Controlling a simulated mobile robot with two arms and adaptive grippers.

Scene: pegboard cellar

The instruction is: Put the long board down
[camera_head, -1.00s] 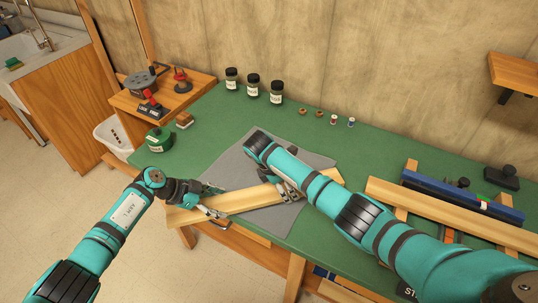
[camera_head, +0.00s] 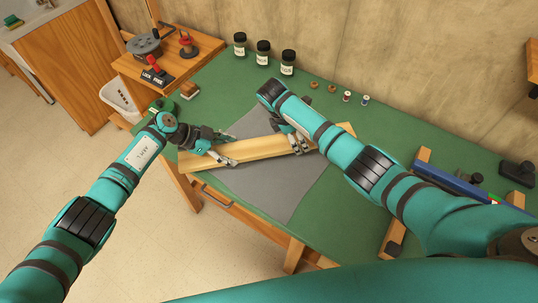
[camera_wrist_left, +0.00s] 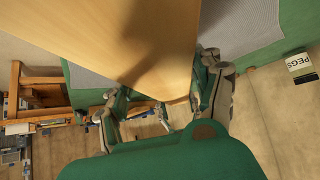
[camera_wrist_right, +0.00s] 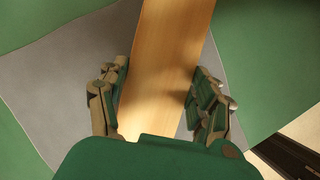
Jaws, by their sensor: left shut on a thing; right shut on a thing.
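The long board (camera_head: 255,150) is pale wood and lies across the picture over a grey mat (camera_head: 285,190) on the green bench. I cannot tell whether it touches the mat. My left gripper (camera_head: 226,153) is shut on the board toward its left end, which reaches the bench's left front edge. In the left wrist view the board (camera_wrist_left: 160,40) runs between the fingers. My right gripper (camera_head: 299,140) is shut on the board right of its middle. In the right wrist view the board (camera_wrist_right: 168,60) passes between the fingers, with mat on both sides.
Three dark jars (camera_head: 263,52) and several small spools stand along the wall. A wooden stand with a lever (camera_head: 155,72) is at the back left. A blue clamp (camera_head: 455,183) and wooden rails are at the right. Bare green bench lies right of the mat.

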